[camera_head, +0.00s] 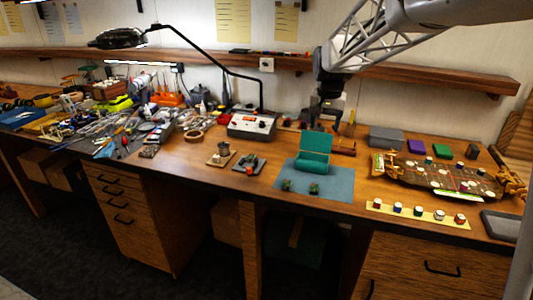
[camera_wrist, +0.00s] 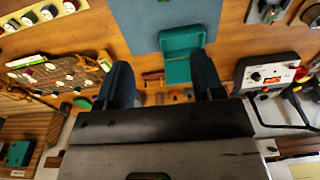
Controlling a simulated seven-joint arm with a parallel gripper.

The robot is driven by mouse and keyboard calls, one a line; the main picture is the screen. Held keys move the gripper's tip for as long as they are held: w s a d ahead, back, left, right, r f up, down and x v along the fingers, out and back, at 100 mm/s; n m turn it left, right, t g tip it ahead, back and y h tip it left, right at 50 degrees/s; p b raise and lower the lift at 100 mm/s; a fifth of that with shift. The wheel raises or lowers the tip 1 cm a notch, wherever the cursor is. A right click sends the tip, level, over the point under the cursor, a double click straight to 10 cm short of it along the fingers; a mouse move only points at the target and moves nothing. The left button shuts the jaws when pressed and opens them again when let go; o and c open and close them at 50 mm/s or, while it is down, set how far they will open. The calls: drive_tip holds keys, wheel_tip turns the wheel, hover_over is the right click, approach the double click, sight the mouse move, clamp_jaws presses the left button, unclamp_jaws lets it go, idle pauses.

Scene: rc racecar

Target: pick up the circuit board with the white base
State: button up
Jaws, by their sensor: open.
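Two small board-like items lie on the workbench left of the blue mat in the head view. One has a pale base (camera_head: 220,155) with a dark upright part; the other has a grey base (camera_head: 249,164) with red and green parts. They are too small for me to confirm which is the circuit board with the white base. In the wrist view both sit at the upper right, the grey one (camera_wrist: 268,10) and the pale one (camera_wrist: 312,14) cut by the edge. My gripper (camera_wrist: 162,75) is open and empty, above the back of the bench, apart from both.
A teal open box (camera_head: 313,160) stands on the blue mat (camera_head: 335,183). A control box (camera_head: 251,126) with a lamp (camera_head: 118,38) is behind the boards. Clutter fills the left bench. Bare wood lies before the boards.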

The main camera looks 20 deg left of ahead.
drive_tip(key=w+a+f, duration=0.3)
drive_tip(key=w+a, duration=0.2)
drive_tip(key=a, duration=0.2)
drive_tip(key=w+a+f, duration=0.4)
drive_tip(key=a, duration=0.3)
drive_tip(key=g, duration=0.1)
hover_over(251, 155)
wheel_tip(251, 155, down, 10)
drive_tip(key=shift+d+r, duration=0.1)
drive_tip(key=shift+f, duration=1.3)
drive_tip(key=shift+f, duration=0.15)
drive_tip(key=shift+f, duration=2.45)
